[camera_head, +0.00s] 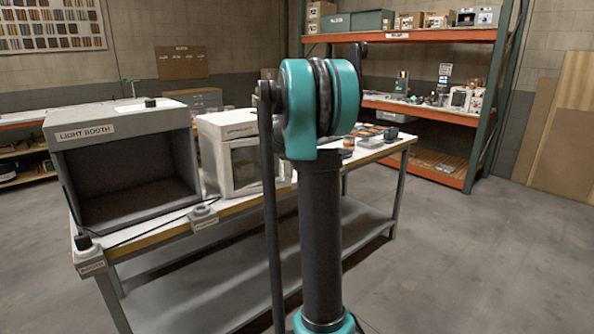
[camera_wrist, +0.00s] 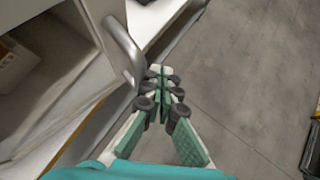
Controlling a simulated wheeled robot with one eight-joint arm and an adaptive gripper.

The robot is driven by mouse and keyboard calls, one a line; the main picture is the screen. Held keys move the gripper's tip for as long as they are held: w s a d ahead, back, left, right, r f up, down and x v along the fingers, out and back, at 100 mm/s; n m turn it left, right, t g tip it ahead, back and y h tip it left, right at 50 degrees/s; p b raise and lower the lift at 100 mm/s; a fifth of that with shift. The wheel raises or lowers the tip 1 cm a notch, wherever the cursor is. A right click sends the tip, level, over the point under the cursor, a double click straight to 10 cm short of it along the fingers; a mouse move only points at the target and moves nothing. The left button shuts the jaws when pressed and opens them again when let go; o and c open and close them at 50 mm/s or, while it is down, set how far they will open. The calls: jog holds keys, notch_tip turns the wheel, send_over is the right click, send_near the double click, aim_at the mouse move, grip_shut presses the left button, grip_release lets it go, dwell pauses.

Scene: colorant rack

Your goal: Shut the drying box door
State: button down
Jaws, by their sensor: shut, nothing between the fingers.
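The drying box (camera_head: 228,150) is a white box with a front window, standing on the workbench just right of the light booth in the head view. My arm hides its right part there. In the wrist view, a pale door frame (camera_wrist: 108,52) with a clear pane (camera_wrist: 65,75) fills the left side, and a curved grey handle (camera_wrist: 123,48) stands out from it. How far the door stands open is unclear. My gripper (camera_wrist: 157,72) is shut and empty, with its fingertips just right of the handle's lower end. I cannot tell whether they touch. My gripper is not visible in the head view.
The light booth (camera_head: 122,165) stands at the workbench's left end. The white workbench (camera_head: 160,227) has a lower shelf (camera_head: 225,275). Small items lie on the bench behind my arm. An orange rack (camera_head: 430,112) stands at the back right. The concrete floor (camera_head: 450,260) at right is clear.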

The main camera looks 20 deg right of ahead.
jog(key=w+n, duration=0.1)
jog(key=w, duration=0.5)
jog(key=shift+w+d+t+y, duration=0.15)
jog(key=shift+w+t+y, duration=0.15)
jog(key=shift+y, duration=0.1)
jog(key=shift+s, duration=0.15)
